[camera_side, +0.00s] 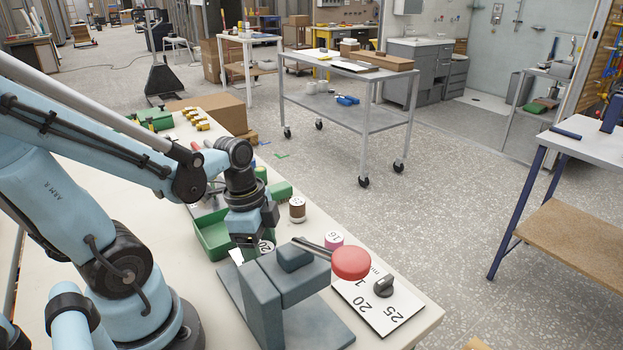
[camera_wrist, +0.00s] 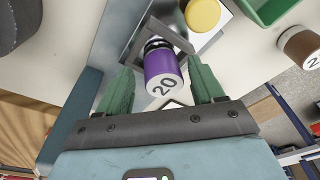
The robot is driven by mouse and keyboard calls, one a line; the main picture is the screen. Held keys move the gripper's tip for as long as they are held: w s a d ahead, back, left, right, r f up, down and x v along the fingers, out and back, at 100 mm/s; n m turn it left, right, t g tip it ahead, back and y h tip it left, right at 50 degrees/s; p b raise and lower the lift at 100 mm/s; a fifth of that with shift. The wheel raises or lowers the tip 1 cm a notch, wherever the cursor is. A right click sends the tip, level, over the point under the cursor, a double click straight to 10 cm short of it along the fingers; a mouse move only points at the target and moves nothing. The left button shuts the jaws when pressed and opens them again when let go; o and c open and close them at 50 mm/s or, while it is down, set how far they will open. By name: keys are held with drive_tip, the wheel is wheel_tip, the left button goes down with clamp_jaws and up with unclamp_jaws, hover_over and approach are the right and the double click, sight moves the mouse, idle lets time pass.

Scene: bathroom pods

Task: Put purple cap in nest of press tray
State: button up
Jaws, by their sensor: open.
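The purple cap (camera_wrist: 160,64) has a white face marked 20 and shows between my gripper's green fingers in the wrist view. In the side view, its white face (camera_side: 265,247) shows beside my gripper (camera_side: 250,247), behind the press. My gripper (camera_wrist: 161,76) is open, with one finger on each side of the cap; I cannot tell whether they touch it. A grey metal frame (camera_wrist: 134,44), perhaps part of the press tray, lies around the cap's far end. I cannot tell whether the cap is seated in a nest.
The grey press (camera_side: 265,305) with a red knob (camera_side: 351,263) stands close in front of my gripper. A pink cap (camera_side: 333,240) and a brown cap (camera_side: 297,208) stand to the right. A green bin (camera_side: 213,238) is at left. A yellow round piece (camera_wrist: 202,14) lies beyond the purple cap.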

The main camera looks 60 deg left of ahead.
wheel_tip(320, 180, up, 12)
drive_tip(key=s+a+f, duration=0.1)
drive_tip(key=w+d+f+n+t+y, duration=0.1)
drive_tip(key=w+d+f+n+t, duration=0.1)
drive_tip(key=w+d+n+t, duration=0.3)
drive_tip(key=w+n+t, duration=0.1)
drive_tip(key=w+n, duration=0.1)
drive_tip(key=n, duration=0.2)
drive_tip(key=shift+w, duration=0.4)
idle(0.8)
